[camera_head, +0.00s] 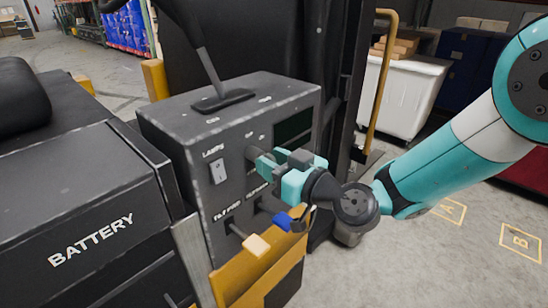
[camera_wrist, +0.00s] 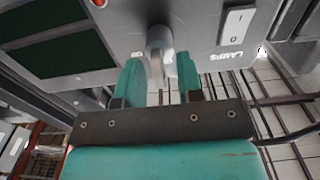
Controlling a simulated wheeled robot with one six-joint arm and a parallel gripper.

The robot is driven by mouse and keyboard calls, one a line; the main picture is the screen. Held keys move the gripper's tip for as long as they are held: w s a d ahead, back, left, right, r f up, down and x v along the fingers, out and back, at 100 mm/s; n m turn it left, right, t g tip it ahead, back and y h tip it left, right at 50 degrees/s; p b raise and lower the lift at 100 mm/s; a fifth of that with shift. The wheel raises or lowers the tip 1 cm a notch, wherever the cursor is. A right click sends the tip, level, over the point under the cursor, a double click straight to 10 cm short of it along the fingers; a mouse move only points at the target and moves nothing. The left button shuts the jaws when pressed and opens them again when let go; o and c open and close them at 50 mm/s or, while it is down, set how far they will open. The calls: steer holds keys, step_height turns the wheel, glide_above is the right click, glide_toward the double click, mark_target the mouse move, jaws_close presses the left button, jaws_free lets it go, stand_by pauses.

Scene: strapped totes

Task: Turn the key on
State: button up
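The key (camera_wrist: 158,45) is a grey metal key in a round switch on the dark console panel (camera_head: 232,195). In the head view the key switch (camera_head: 252,153) shows just left of my fingertips, and the key's grip is mostly hidden. My gripper (camera_head: 268,160), teal, reaches in from the right towards the panel. In the wrist view my gripper (camera_wrist: 161,75) is open, with one teal finger on each side of the key's grip. Gaps seem to show between the key and the fingers. The small labels by the switch are too blurred to read surely.
A LAMPS rocker switch (camera_head: 218,171) is beside the key. A dark screen (camera_head: 293,127) is above my gripper. A black lever (camera_head: 209,68) rises from the console top.

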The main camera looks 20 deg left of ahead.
steer(key=shift+c, duration=0.5)
jaws_close()
steer(key=shift+m, duration=0.3)
steer(key=m+b, duration=0.1)
steer(key=m, duration=0.1)
steer(key=shift+m+b, duration=0.3)
steer(key=m, duration=0.2)
steer(key=shift+w+m, duration=0.1)
steer(key=shift+m, duration=0.3)
steer(key=m, duration=0.5)
steer(key=shift+d+m, duration=0.1)
steer(key=shift+m, duration=0.3)
